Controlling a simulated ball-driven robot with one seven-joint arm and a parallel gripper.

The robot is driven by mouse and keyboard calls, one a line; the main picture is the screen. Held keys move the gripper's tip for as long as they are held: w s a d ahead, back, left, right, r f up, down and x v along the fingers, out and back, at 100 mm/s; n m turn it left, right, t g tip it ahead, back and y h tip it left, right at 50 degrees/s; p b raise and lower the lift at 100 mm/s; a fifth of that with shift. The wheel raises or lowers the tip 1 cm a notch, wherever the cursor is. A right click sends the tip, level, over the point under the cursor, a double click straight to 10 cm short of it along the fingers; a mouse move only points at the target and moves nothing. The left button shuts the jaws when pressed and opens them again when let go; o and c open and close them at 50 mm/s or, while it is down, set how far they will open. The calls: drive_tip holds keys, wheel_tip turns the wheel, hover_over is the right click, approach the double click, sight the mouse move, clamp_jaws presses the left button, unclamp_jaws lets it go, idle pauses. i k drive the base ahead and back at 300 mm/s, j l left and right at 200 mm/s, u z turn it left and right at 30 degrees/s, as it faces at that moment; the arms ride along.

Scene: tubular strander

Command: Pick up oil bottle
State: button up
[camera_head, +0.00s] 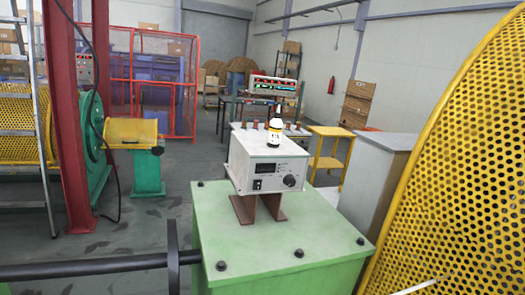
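My gripper is not visible in this view.
A large yellow perforated guard (463,150) fills the right side. A dark horizontal bar (90,268) with an upright plate crosses the lower left. A red column (68,130) and a ladder (40,110) stand left. A grey cabinet (375,185) stands behind the block.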

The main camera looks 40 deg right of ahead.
sight(276, 127)
drive_tip(key=i+l+u, duration=0.2)
drive_tip(key=i+l, duration=0.2)
drive_tip(key=l, duration=0.2)
drive_tip(key=i+l+u, duration=0.1)
drive_tip(key=l, duration=0.25)
drive_tip(key=i+l+u, duration=0.1)
drive_tip(key=i+l, duration=0.2)
drive_tip(key=i+l+u, duration=0.1)
drive_tip(key=l, duration=0.3)
drive_tip(key=i+l+u, duration=0.15)
drive_tip(key=l, duration=0.25)
drive_tip(key=i+l+u, duration=0.1)
drive_tip(key=l, duration=0.25)
drive_tip(key=i+l+u, duration=0.1)
drive_tip(key=l, duration=0.3)
drive_tip(key=i, duration=0.1)
